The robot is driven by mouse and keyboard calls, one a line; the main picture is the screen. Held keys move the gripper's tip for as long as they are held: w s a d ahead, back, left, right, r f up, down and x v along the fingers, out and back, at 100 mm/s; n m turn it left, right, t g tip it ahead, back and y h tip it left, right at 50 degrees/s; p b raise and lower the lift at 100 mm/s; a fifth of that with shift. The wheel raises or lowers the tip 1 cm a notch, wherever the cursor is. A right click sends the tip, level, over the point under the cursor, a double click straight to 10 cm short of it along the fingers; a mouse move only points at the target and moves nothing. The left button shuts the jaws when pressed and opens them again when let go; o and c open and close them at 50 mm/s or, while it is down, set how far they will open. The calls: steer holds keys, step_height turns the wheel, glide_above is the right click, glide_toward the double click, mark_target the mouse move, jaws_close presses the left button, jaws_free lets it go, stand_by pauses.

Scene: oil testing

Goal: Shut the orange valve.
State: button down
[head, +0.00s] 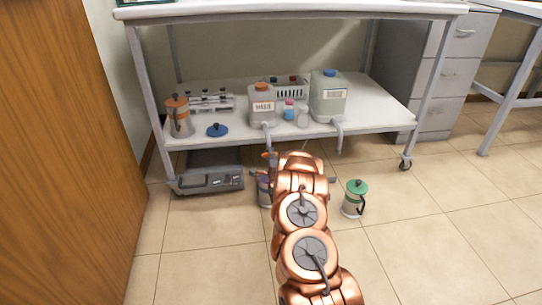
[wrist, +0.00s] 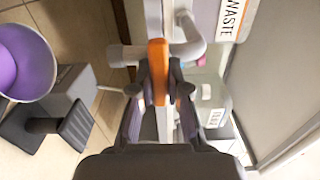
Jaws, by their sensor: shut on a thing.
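The orange valve (wrist: 158,62) is an upright orange lever in the middle of the wrist view, beside the grey spout pipe (wrist: 185,42) of the container labelled WASTE (wrist: 232,22). My gripper (wrist: 158,85) is shut on this lever, with one dark finger on each side. In the head view the WASTE container (head: 262,106) has an orange cap and stands on the lower shelf. A small bit of the orange valve (head: 269,155) shows below it, at the shelf's front edge. My arm hides most of the gripper there.
A green-lidded jug (head: 355,196) stands on the floor. A grey device (head: 210,172) sits under the shelf.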

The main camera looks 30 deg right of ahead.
steer(key=c, duration=1.1)
jaws_free()
steer(key=shift+s, duration=0.1)
steer(key=shift+v, duration=5.8)
steer(key=shift+a, duration=0.1)
